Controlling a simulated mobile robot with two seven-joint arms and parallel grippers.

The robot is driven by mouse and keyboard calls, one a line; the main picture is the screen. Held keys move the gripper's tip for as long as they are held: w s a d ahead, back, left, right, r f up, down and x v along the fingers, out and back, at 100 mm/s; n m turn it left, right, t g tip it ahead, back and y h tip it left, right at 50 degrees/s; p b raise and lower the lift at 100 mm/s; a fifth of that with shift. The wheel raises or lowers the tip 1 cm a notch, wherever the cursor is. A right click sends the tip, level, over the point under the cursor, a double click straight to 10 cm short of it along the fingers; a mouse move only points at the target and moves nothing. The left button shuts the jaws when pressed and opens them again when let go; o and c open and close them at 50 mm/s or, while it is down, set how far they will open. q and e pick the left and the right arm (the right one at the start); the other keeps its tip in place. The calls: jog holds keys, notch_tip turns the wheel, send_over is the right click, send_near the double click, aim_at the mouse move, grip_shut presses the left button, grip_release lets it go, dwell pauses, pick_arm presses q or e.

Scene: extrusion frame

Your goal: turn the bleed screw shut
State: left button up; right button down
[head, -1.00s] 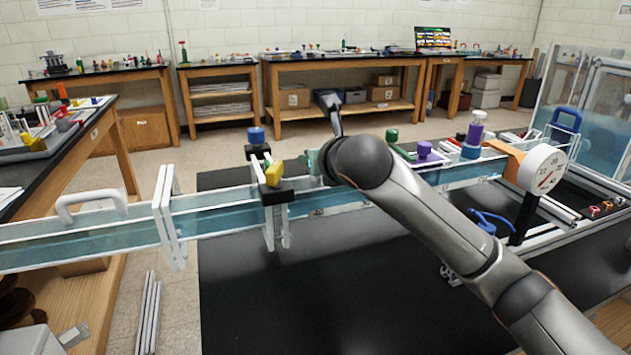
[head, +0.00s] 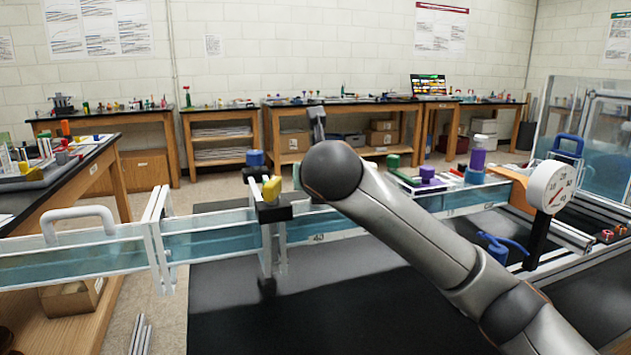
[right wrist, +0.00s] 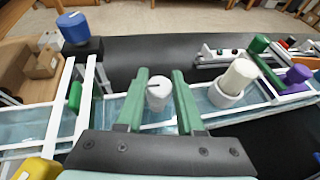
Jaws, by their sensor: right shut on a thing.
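The bleed screw appears to be the pale grey round knob with a dark line across its top (right wrist: 158,92), on the clear water channel in the right wrist view. My right gripper (right wrist: 155,85) has its two green fingers on either side of this knob and is shut on it. In the head view my right arm hides the knob and nearly all of that gripper; only a bit of green shows beside the arm. My left gripper is in neither view.
A yellow knob (head: 271,188) and a blue knob (head: 255,158) stand on a black clamp left of my arm. Right of it are a green block (head: 392,161), purple knobs (head: 428,173) and a dial gauge (head: 551,187). A black tabletop (head: 300,315) lies in front.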

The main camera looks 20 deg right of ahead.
jog(key=c, duration=0.5)
grip_release()
jog(key=shift+f, duration=0.1)
jog(key=shift+c, duration=0.2)
jog(key=v, duration=1.2)
jog(key=shift+s, duration=0.2)
